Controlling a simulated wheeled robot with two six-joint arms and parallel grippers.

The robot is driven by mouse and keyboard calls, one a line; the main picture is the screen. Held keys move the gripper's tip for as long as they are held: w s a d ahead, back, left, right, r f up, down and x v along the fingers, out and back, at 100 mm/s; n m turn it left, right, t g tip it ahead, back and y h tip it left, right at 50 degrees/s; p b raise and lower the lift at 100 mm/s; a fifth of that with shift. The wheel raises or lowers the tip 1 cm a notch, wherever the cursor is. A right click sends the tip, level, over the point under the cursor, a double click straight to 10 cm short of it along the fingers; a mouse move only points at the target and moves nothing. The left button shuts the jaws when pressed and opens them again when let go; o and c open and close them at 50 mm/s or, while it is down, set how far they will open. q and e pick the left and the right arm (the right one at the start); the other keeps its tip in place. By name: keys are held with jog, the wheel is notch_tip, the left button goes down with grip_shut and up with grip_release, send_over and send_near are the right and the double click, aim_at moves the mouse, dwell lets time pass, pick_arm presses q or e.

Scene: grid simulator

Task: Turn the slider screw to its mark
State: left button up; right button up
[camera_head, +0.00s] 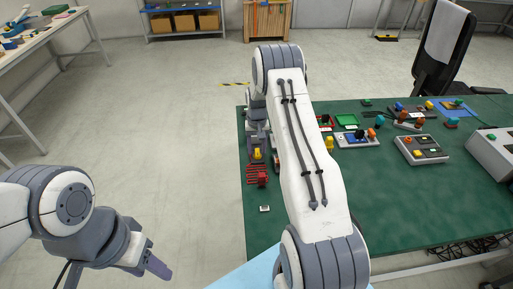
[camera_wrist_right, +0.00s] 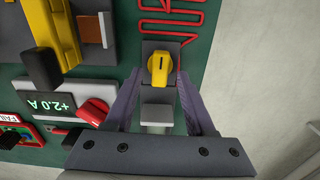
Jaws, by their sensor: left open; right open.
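A yellow knob (camera_wrist_right: 161,67) with a dark line across its top sits on a dark grey base in the right wrist view. It looks like the slider screw; I cannot make out its mark. A small yellow part, likely the same knob, also shows in the head view (camera_head: 257,154). My right gripper (camera_wrist_right: 160,84) is open, with one finger on each side of the knob's near part; I cannot tell if they touch it. In the head view my right arm hides most of that gripper. My left gripper (camera_head: 152,262) is open and empty, left of the table over the floor.
A red knob (camera_wrist_right: 93,112) and a "+2.0 A" display (camera_wrist_right: 55,102) are left of my right gripper. A red wire-like shape (camera_wrist_right: 172,14) lies beyond the yellow knob. Several devices stand on the green table (camera_head: 400,205).

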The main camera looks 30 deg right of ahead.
aim_at(257, 150)
notch_tip(257, 150, up, 10)
jog(key=b, duration=0.1)
jog(key=shift+r, duration=0.25)
dwell(0.5)
